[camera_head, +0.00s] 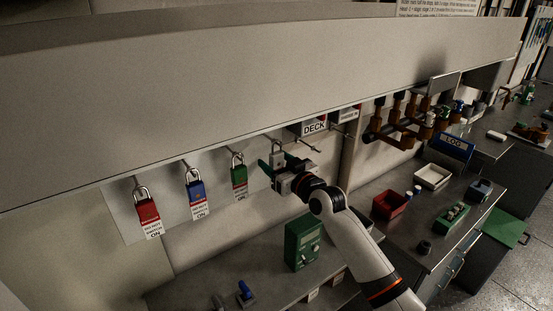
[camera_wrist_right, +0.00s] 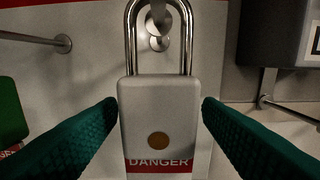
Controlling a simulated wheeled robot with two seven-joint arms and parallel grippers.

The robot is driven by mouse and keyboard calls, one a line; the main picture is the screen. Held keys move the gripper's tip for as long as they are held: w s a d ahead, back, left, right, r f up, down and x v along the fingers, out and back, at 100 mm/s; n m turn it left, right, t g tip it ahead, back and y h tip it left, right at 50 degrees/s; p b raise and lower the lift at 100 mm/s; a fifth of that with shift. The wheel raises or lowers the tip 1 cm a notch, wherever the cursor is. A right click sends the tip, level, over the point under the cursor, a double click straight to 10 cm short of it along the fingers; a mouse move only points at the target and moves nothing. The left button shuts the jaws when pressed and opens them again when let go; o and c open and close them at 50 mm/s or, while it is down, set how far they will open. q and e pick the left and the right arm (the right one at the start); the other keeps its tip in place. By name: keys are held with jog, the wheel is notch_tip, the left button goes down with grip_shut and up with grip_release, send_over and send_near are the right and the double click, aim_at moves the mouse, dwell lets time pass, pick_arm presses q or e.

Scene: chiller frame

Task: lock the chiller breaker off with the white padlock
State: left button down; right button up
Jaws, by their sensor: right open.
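In the head view the white padlock (camera_head: 277,157) is partly hidden by my gripper. My right gripper (camera_head: 275,170) is open, with one green finger on each side of the padlock body. Small gaps seem to show between fingers and body. My left gripper is not in view. I cannot pick out the chiller breaker for sure.
Red (camera_head: 148,212), blue (camera_head: 197,194) and green (camera_head: 239,176) padlocks hang on pegs to the left. A green box (camera_head: 303,243) stands on the bench below. A DECK sign (camera_head: 315,127) is to the right. A wide pale panel (camera_head: 250,75) overhangs the pegs.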

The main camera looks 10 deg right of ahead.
jog(key=shift+c, duration=0.2)
jog(key=c, duration=1.1)
jog(key=shift+r, duration=0.1)
jog(key=shift+r+b, duration=0.4)
jog(key=shift+r, duration=0.05)
jog(key=shift+s+d+r, duration=0.15)
jog(key=shift+s, duration=0.1)
jog(key=shift+b+v, duration=2.75)
jog(key=shift+v, duration=6.05)
